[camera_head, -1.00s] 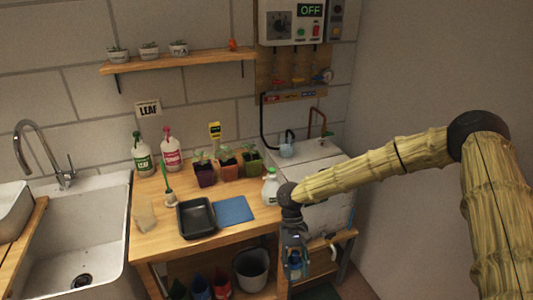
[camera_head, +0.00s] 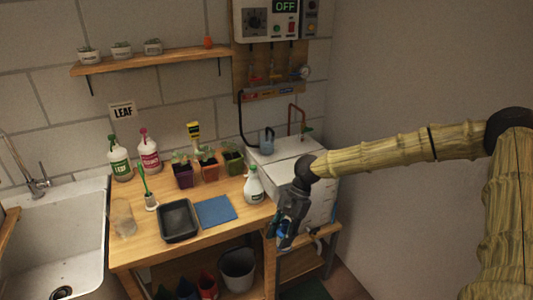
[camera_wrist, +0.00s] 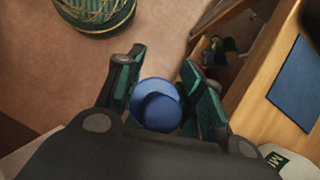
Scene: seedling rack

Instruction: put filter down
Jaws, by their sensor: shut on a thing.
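The filter is a blue rounded piece (camera_wrist: 158,105) between the two fingers of my gripper (camera_wrist: 162,92) in the wrist view. My gripper is shut on it. In the head view my gripper (camera_head: 283,238) hangs in front of the bench's right end, tilted, with a bit of blue showing at its fingers. The filter is held in the air, apart from the bench. Most of it is hidden by the fingers. A white cabinet (camera_head: 285,173) stands behind my gripper, with a small blue-grey cup-like piece (camera_head: 267,140) on its top.
A coiled round thing (camera_wrist: 95,18) lies on the floor.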

